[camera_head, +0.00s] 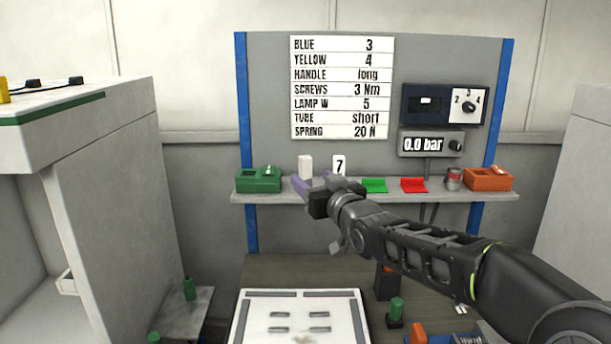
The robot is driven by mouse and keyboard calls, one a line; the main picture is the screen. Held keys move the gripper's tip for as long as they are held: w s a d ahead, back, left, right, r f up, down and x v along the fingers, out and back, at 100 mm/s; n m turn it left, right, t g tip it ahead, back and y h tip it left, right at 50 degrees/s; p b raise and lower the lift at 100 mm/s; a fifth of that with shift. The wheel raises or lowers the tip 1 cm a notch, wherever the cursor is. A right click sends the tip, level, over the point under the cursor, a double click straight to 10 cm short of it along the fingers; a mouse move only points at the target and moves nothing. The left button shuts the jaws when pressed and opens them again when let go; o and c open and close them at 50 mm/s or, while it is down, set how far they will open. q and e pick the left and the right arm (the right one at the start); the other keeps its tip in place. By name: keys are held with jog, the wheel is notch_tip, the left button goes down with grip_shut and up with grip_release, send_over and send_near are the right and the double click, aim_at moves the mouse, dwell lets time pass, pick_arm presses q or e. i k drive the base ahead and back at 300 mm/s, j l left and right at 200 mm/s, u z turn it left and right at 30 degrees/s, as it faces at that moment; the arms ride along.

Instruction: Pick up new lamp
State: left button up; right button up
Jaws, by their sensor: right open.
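No part in view can be told for certain as the new lamp. My left gripper is out of view.
The shelf (270,197) also holds a card marked 7 (339,163), a green holder (374,185), a red holder (413,185) and a can (453,180). A white panel (300,318) lies on the table below. A tall cabinet (110,190) stands left.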

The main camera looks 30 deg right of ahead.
aim_at(304, 162)
jog(key=i+l, duration=0.7)
jog(key=i, duration=0.2)
